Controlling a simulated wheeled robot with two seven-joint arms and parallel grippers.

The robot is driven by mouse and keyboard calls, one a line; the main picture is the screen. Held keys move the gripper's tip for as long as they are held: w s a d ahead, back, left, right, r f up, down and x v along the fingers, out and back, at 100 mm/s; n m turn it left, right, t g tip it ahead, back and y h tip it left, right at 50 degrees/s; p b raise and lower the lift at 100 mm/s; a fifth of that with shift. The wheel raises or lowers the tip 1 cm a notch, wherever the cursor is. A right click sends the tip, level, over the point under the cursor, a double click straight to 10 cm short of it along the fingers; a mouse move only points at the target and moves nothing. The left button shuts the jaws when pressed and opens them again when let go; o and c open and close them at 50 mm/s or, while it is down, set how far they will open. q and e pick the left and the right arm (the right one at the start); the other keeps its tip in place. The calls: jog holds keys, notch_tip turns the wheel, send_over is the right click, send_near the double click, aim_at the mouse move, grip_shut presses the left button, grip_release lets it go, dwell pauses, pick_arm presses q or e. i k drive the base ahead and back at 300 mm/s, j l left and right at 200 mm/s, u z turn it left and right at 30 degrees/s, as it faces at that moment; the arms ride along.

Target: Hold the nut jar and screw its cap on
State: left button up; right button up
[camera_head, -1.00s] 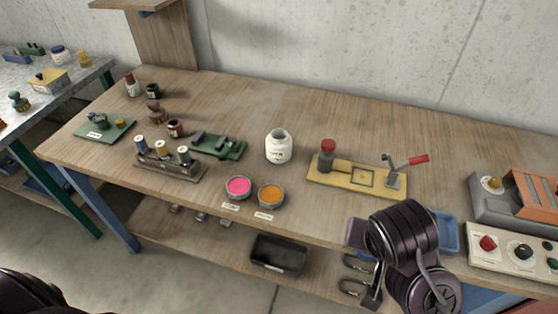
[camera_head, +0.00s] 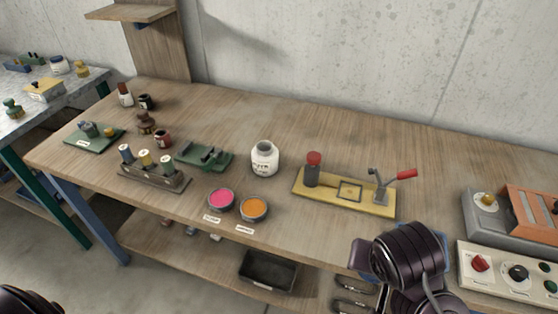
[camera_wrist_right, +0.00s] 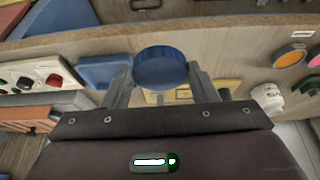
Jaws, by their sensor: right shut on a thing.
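The white nut jar (camera_head: 264,160) stands upright and uncapped near the middle of the wooden bench. It also shows tilted at the right edge of the wrist view (camera_wrist_right: 268,96). My right gripper (camera_wrist_right: 160,72) is shut on the round blue cap (camera_wrist_right: 160,66), which sits between its two fingers. My right arm is at the lower right of the head view, by the bench's front edge, to the right of the jar and apart from it. Its fingers and the cap are hidden there. My left gripper is not in view.
A yellow fixture (camera_head: 345,194) with a red handle stands right of the jar. A green fixture (camera_head: 205,156) and spool rack (camera_head: 153,174) are left. A control box (camera_head: 508,266) is far right. Bench behind the jar is clear.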

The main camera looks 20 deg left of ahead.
aim_at(265, 155)
jog(key=i+l, duration=0.1)
jog(key=l, duration=0.3)
jog(key=i+l, duration=0.1)
jog(key=l, duration=0.3)
jog(key=i+l, duration=0.1)
jog(key=l, duration=0.3)
jog(key=u, duration=1.5)
